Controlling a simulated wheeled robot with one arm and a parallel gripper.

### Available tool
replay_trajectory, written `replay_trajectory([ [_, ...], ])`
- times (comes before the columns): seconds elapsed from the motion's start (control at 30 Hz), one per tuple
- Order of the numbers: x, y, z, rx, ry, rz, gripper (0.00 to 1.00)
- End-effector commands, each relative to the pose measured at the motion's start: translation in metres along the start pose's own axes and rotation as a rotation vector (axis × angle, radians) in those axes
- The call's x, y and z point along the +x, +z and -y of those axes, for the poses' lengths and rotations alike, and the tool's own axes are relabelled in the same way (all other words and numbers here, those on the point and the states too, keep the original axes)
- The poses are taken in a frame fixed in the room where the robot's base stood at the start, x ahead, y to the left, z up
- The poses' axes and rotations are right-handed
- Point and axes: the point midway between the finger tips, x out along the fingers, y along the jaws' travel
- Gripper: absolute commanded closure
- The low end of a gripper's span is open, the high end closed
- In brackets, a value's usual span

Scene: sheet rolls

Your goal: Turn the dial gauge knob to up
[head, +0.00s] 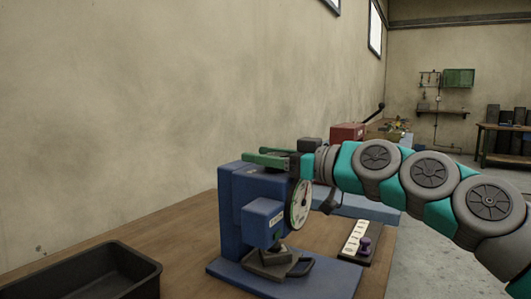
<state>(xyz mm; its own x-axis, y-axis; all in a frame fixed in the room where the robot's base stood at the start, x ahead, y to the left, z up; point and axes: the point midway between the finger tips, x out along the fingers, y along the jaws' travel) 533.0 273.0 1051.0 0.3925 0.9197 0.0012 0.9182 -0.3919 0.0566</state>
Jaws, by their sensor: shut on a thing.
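A blue bench press-like machine (238,205) stands on the wooden bench. A round dial gauge (301,204) with a white face and green rim is on its right side, seen at a steep slant, so its reading is not legible. My gripper (268,158) reaches in from the right at the top of the machine, above the gauge. Its green fingers point left and are shut on a small part there. The fingers hide most of that part, which fits the gauge knob, and its direction cannot be read.
A black tray (148,286) sits at the front left. A dark strip with pale labels (352,236) and a purple knob (365,245) lies right of the machine. A red box (347,131) and a black-knobbed lever (376,111) stand behind my arm. Bare bench lies between tray and machine.

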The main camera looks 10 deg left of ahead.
Motion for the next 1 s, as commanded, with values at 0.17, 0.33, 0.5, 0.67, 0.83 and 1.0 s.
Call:
replay_trajectory([
  [0.17, 0.001, -0.001, 0.003, 0.003, -0.108, -0.009, 0.99],
  [0.33, 0.001, 0.0, 0.006, 0.002, -0.197, -0.012, 0.99],
  [0.5, 0.0, -0.001, 0.008, 0.003, -0.274, -0.017, 0.99],
  [0.67, -0.001, -0.002, 0.01, 0.003, -0.345, -0.023, 0.99],
  [0.83, -0.002, -0.002, 0.013, 0.002, -0.417, -0.027, 0.99],
  [1.0, -0.003, -0.001, 0.014, 0.001, -0.479, -0.028, 0.99],
])
